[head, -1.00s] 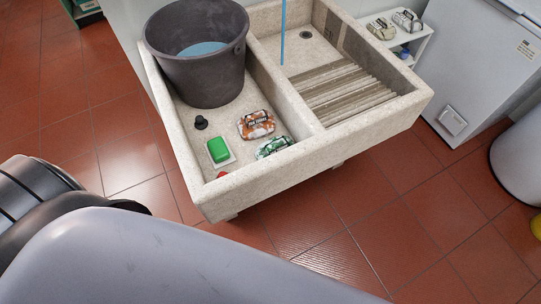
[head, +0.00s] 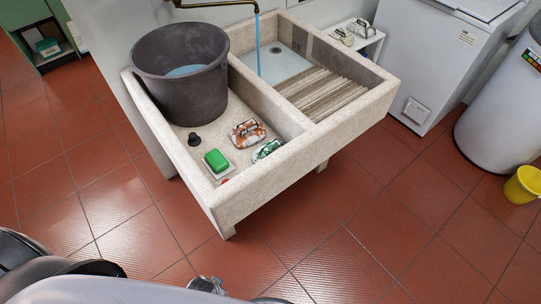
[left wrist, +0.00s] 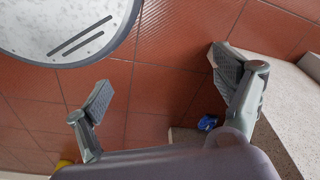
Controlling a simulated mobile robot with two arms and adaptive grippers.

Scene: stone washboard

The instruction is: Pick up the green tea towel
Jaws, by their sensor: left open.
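No cloth is plainly recognisable as a green tea towel. A small teal-green item (head: 47,47) sits in a dark green cabinet at the upper left of the head view, too small to identify. A bright green block (head: 216,160) lies on a white dish in the sink's left basin. A green-and-white item (head: 267,149) lies beside it. My left gripper (left wrist: 160,88) is open and empty in the left wrist view, above the tiled floor. Part of it shows at the bottom edge of the head view (head: 235,291). My right gripper is not visible.
The stone sink (head: 285,150) holds a grey bucket (head: 183,95) and an orange-and-white item (head: 247,133). A tap runs into the right basin. A white chest freezer (head: 430,60), white cylinder (head: 505,105) and yellow bucket (head: 523,185) stand right. Foreground floor is clear.

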